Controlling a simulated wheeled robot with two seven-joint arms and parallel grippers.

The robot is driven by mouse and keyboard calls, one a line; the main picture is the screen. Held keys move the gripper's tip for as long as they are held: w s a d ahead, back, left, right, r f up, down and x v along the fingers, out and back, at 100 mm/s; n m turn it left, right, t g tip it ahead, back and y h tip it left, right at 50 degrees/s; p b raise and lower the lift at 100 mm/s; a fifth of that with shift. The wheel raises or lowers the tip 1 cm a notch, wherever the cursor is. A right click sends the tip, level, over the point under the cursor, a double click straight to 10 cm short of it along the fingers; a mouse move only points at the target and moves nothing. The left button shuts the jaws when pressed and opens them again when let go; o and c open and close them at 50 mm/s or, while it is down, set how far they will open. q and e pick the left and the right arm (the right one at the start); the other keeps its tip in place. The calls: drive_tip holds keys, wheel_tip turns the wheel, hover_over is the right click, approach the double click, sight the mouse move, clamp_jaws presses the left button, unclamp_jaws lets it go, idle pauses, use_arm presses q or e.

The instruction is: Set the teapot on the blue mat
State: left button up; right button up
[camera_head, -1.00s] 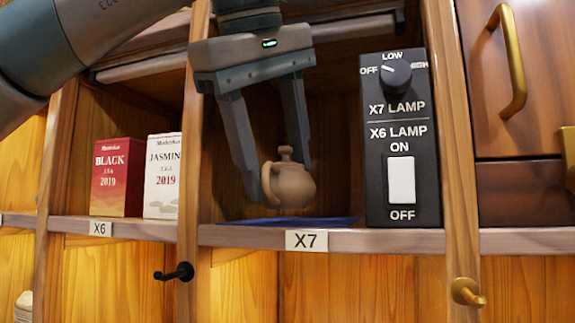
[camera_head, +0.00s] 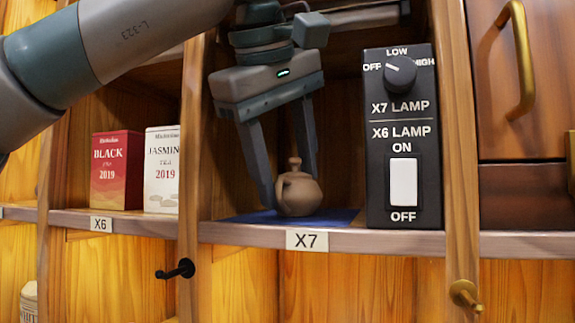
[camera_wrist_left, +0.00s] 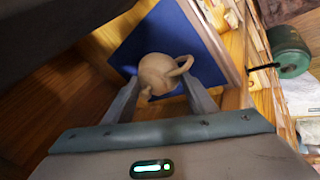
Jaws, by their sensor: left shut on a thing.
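The small brown clay teapot (camera_head: 299,192) is upright in the X7 compartment, low over the blue mat (camera_head: 338,217). Its base appears to be at the mat's surface, but I cannot tell whether it bears its weight there. My left gripper (camera_head: 294,188) reaches down from above, shut on the teapot, with a finger on each side. In the left wrist view the teapot (camera_wrist_left: 160,72) sits between the fingertips, with the blue mat (camera_wrist_left: 150,35) behind it. My right gripper is not in view.
A black control box (camera_head: 402,140) with a knob and switch stands close right of the mat. A wooden divider (camera_head: 190,130) stands to the left. Red (camera_head: 116,170) and white (camera_head: 162,170) tea boxes stand in X6. The X7 shelf edge (camera_head: 250,236) runs in front.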

use_arm(q)
drive_tip(key=shift+s, duration=0.1)
drive_tip(key=shift+f, duration=0.15)
drive_tip(key=o, duration=1.2)
drive_tip(key=shift+d, duration=0.1)
drive_tip(key=shift+o, duration=0.2)
drive_tip(key=shift+r, duration=0.2)
